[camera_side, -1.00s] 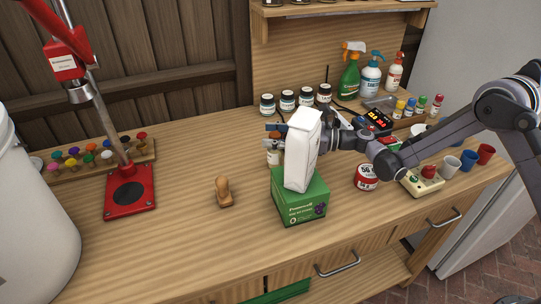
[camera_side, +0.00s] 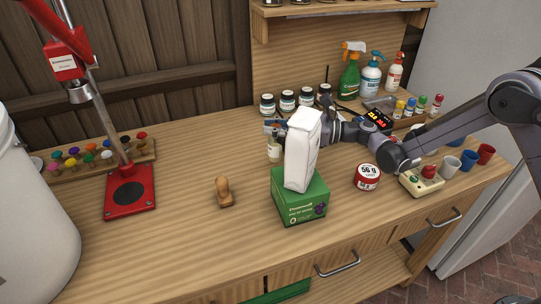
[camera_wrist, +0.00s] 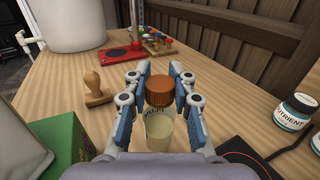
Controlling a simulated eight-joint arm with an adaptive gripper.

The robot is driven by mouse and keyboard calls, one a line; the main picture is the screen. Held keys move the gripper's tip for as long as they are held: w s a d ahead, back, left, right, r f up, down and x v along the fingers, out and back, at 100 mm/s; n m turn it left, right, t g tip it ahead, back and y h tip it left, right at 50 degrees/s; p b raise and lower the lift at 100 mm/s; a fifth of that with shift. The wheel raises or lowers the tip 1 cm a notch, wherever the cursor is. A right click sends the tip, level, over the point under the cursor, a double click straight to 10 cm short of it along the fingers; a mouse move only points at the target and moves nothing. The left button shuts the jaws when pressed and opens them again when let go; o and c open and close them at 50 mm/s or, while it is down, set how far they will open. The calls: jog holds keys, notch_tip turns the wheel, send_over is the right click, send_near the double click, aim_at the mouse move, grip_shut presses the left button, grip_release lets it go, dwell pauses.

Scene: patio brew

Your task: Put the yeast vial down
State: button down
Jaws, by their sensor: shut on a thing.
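The yeast vial (camera_wrist: 160,131), a pale see-through cylinder with a brown-orange cap, sits between the two blue-grey fingers of my gripper (camera_wrist: 158,105) in the wrist view. My gripper is shut on it. In the side view my gripper (camera_side: 275,127) reaches in from the right, behind the white bag, and the pale vial (camera_side: 274,152) shows below the fingers, just left of the bag. The vial looks roughly upright. I cannot tell whether its base touches the wooden counter (camera_side: 180,190).
The white bag (camera_side: 301,150) stands on a green box (camera_side: 300,200) close in front of my gripper. Nutrient jars (camera_side: 287,100) line the back, near a dark hot plate (camera_wrist: 243,158). A wooden stamp (camera_side: 224,192) stands left, with bare counter around it.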

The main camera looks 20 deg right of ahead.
notch_tip(320, 180, up, 2)
jog(key=s+d+r, duration=0.2)
jog(key=d+r, duration=0.4)
jog(key=d, duration=0.5)
jog(key=w+a, duration=0.6)
jog(key=w+a+f, duration=0.1)
jog(key=a+f, duration=0.9)
jog(key=a, duration=0.1)
jog(key=shift+f, duration=0.25)
jog(key=c, duration=1.1)
grip_release()
